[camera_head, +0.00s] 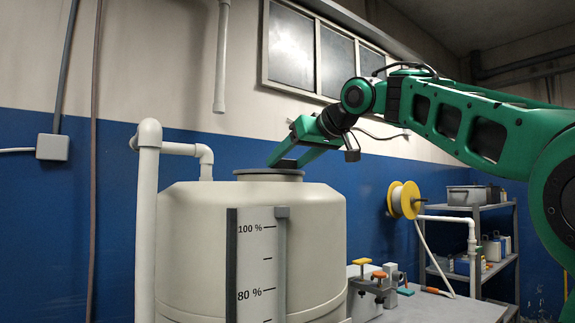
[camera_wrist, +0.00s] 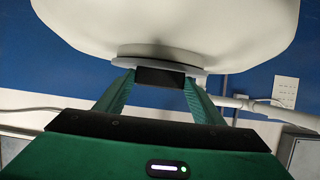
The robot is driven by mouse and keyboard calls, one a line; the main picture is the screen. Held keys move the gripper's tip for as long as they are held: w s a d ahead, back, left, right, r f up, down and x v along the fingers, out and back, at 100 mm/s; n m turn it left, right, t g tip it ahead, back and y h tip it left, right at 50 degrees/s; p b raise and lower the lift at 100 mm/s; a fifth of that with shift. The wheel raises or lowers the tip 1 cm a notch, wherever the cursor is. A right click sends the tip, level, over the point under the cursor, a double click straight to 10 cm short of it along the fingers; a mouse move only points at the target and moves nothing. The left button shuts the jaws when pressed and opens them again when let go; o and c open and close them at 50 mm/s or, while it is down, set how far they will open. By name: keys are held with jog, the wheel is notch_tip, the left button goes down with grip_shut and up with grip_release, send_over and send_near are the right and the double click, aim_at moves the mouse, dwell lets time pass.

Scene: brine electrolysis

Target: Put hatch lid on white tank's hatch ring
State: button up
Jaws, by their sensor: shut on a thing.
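The white tank (camera_head: 230,200) stands in the middle of the head view, and its rounded top fills the upper part of the wrist view (camera_wrist: 170,20). The grey hatch lid (camera_head: 262,171) is a flat disc over the hatch ring (camera_head: 268,178) on the tank's top. The lid also shows in the wrist view (camera_wrist: 125,62), with a dark block-shaped handle. My gripper (camera_head: 274,164) is shut on that handle, one finger on each side (camera_wrist: 160,78). The lid looks level and very close to the ring. I cannot tell whether they touch.
White pipes (camera_head: 149,200) rise left of the tank, and a grey pipe (camera_head: 221,60) hangs above it. A level gauge (camera_head: 255,265) is on the tank's front. A workbench (camera_head: 440,308) with clamps, a yellow spool (camera_head: 404,200) and a shelf (camera_head: 480,210) are to the right.

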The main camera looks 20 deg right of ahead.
jog(key=o, duration=1.1)
jog(key=shift+o, duration=0.2)
jog(key=v, duration=1.2)
jog(key=shift+r, duration=0.1)
jog(key=shift+s, duration=0.1)
